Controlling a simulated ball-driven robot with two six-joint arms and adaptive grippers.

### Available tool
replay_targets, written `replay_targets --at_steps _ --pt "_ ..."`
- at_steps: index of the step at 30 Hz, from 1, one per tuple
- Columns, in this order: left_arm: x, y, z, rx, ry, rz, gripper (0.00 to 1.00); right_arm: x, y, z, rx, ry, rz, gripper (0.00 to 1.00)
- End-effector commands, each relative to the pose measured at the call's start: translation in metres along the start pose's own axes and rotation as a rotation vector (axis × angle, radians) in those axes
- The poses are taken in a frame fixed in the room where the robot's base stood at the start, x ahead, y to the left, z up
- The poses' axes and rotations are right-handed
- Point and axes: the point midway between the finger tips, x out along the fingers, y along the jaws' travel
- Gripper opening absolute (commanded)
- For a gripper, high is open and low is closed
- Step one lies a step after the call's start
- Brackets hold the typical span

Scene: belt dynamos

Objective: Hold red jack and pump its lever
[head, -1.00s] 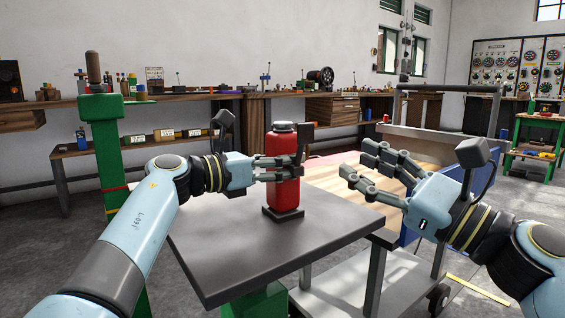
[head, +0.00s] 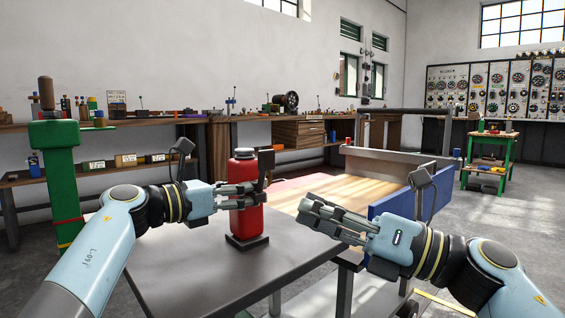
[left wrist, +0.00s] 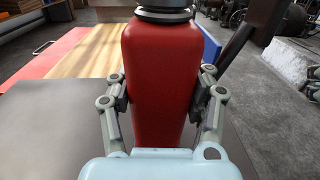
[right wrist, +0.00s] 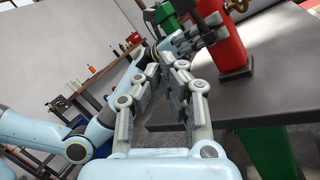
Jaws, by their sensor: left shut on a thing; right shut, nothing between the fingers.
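The red jack (head: 246,224) stands upright on its dark square base on the grey metal table (head: 190,275). It also shows in the left wrist view (left wrist: 158,80) and at the top of the right wrist view (right wrist: 228,50). My left gripper (head: 252,196) is shut around the jack's body, one finger on each side in the left wrist view (left wrist: 160,98). The dark lever (head: 266,162) rises beside the jack's top, and shows at upper right in the left wrist view (left wrist: 238,42). My right gripper (head: 304,210) is shut and empty, right of the jack and apart from it.
A green post (head: 61,185) stands at the left. A long wooden bench (head: 195,122) with small parts runs along the wall. Behind the table is a wooden-topped surface with a blue side panel (head: 395,205). A green stand (head: 488,160) is far right, with open floor before it.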

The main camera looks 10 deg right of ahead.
Motion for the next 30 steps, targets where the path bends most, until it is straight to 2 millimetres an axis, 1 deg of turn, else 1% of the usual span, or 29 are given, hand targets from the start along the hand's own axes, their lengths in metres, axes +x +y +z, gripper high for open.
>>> replay_targets --at_steps 1,3,6,8,9,12,14,15,18,21,24,30 --pt "0.000 0.000 0.000 0.000 0.001 0.001 0.00 -0.002 0.000 -0.001 0.121 0.034 0.022 0.00" --pt "0.000 0.000 0.000 0.000 0.001 0.001 0.00 -0.006 0.000 -0.001 0.308 0.087 0.047 0.00" --pt "0.000 0.000 0.000 0.000 0.001 0.001 0.00 -0.013 0.000 0.003 0.566 0.175 0.064 0.00" --pt "0.000 0.000 0.000 0.000 0.001 0.001 0.00 -0.018 -0.001 0.007 0.708 0.230 0.062 0.00" --pt "0.000 0.000 0.000 0.000 0.001 0.001 0.00 -0.021 -0.001 0.011 0.794 0.266 0.056 0.00" --pt "0.000 0.000 0.000 0.000 0.001 0.001 0.00 -0.031 -0.004 0.025 0.976 0.348 0.027 0.00" --pt "0.000 0.000 0.000 0.000 0.001 0.001 0.00 -0.038 -0.006 0.039 1.051 0.391 0.000 0.00" --pt "0.000 0.000 0.000 0.000 0.001 0.001 0.00 -0.043 -0.008 0.051 1.079 0.416 -0.019 0.00" --pt "0.000 0.000 0.000 0.000 0.001 0.001 0.00 -0.048 -0.013 0.078 1.036 0.427 -0.044 0.00" --pt "0.000 0.000 0.000 0.000 0.001 0.001 0.00 -0.048 -0.013 0.090 1.003 0.426 -0.052 0.00" --pt "0.000 0.000 0.000 0.000 0.001 0.001 0.00 -0.046 -0.012 0.093 0.995 0.424 -0.049 0.00" --pt "0.000 0.000 0.000 0.000 0.001 0.001 0.00 -0.046 -0.012 0.093 0.995 0.423 -0.049 0.00"
